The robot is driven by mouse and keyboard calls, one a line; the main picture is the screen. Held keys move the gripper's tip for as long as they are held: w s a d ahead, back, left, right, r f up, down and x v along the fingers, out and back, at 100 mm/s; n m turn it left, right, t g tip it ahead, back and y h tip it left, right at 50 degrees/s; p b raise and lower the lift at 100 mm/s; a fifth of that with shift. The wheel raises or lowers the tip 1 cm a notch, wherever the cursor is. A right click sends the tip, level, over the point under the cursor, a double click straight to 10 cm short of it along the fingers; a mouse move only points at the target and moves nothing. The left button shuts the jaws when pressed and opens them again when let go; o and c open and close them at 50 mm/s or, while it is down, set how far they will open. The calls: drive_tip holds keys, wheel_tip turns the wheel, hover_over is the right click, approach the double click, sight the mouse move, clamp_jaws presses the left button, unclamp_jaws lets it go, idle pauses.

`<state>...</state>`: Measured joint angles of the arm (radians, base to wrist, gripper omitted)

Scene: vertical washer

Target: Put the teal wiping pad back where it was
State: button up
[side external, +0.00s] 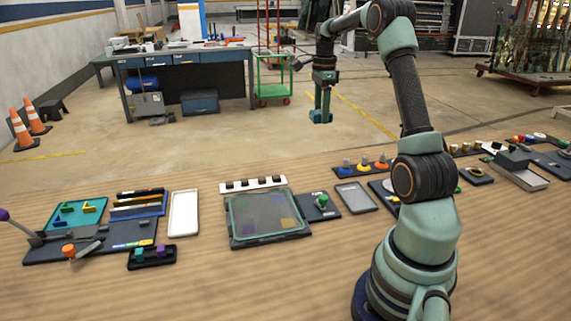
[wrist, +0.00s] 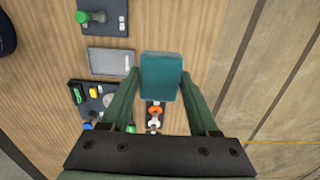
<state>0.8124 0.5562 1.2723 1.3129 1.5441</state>
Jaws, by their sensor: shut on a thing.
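The teal wiping pad (wrist: 161,72) is a small block between my two fingers in the wrist view. In the side view the pad (side external: 320,117) hangs at the lower end of my gripper (side external: 321,107). My gripper (wrist: 161,86) is shut on the pad. It holds it up in the air, apart from the wooden table (side external: 130,285). The frames do not mark the pad's former place. A flat grey tray (side external: 356,197) with a raised rim lies empty on the table; it also shows in the wrist view (wrist: 110,62), left of the pad.
A dark-framed panel with a translucent cover (side external: 270,213) sits mid-table, beside a board with a green knob (side external: 322,204). An empty white tray (side external: 184,213) lies further left. A row of coloured knobs (side external: 364,167) stands behind the grey tray. The front of the table is bare.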

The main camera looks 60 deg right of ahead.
sight(319, 177)
drive_tip(key=shift+s+d+f, duration=0.1)
drive_tip(key=shift+s+d, duration=0.15)
drive_tip(key=shift+d, duration=0.05)
wheel_tip(319, 177, down, 20)
drive_tip(key=shift+r, duration=0.25)
drive_tip(key=shift+f, duration=0.15)
drive_tip(key=o, duration=1.2)
